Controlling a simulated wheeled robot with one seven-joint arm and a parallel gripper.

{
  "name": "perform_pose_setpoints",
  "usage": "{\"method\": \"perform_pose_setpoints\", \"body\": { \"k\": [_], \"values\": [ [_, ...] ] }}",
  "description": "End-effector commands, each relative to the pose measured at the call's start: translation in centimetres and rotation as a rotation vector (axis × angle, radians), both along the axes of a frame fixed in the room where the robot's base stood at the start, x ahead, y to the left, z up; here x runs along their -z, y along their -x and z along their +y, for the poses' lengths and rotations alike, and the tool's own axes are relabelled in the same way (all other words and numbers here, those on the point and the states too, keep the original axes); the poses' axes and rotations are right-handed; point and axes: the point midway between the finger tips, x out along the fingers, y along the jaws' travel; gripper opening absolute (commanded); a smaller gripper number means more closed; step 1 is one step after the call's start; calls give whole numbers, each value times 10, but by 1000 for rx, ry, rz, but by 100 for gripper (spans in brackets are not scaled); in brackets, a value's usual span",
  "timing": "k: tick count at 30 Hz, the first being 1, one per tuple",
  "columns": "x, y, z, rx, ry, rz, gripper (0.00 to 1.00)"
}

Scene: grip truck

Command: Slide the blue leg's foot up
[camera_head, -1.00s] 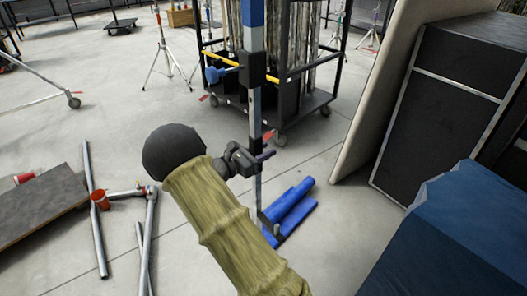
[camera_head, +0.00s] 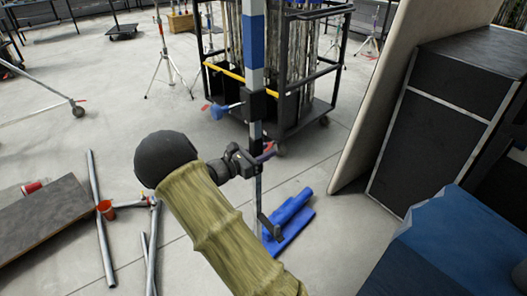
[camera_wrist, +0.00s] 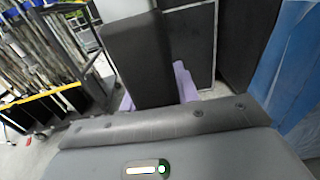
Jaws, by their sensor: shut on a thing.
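The blue leg (camera_head: 255,40) stands upright as a pole banded in blue and silver. It has a black collar (camera_head: 259,104) with a blue knob (camera_head: 219,111). My gripper (camera_head: 262,157) is at the lower part of the leg, a short way under the collar, shut on a dark piece around it that I take for the foot. The fingers hide much of this piece. In the wrist view a large dark block (camera_wrist: 137,60) stands in front of the gripper body, with purple finger parts (camera_wrist: 183,82) beside it. A thin silver tube shows below my gripper.
Blue pieces (camera_head: 290,215) lie on the floor by the leg's lower end. A wheeled cart (camera_head: 315,112) stands behind. A black case (camera_head: 435,130), a leaning board and a blue-covered block (camera_head: 450,240) crowd the right. Metal tubes and a red cup (camera_head: 106,209) lie left.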

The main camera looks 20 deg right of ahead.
Motion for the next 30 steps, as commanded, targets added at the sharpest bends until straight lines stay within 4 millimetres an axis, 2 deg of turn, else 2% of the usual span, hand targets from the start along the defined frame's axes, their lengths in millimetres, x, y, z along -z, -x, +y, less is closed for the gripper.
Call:
{"method": "perform_pose_setpoints", "body": {
  "k": [1,6,7,10,22,26,30],
  "values": [
    [-8,-2,-1,-3,11,-7,0],
    [-9,-3,-1,-3,12,-10,0],
    [-9,-3,-1,-3,12,-10,33],
    [-9,-3,-1,-4,9,-9,52],
    [-4,-1,5,-4,4,-4,53],
    [-5,1,20,-6,5,-3,53],
    [-5,6,45,-7,3,-4,53]
  ]
}}
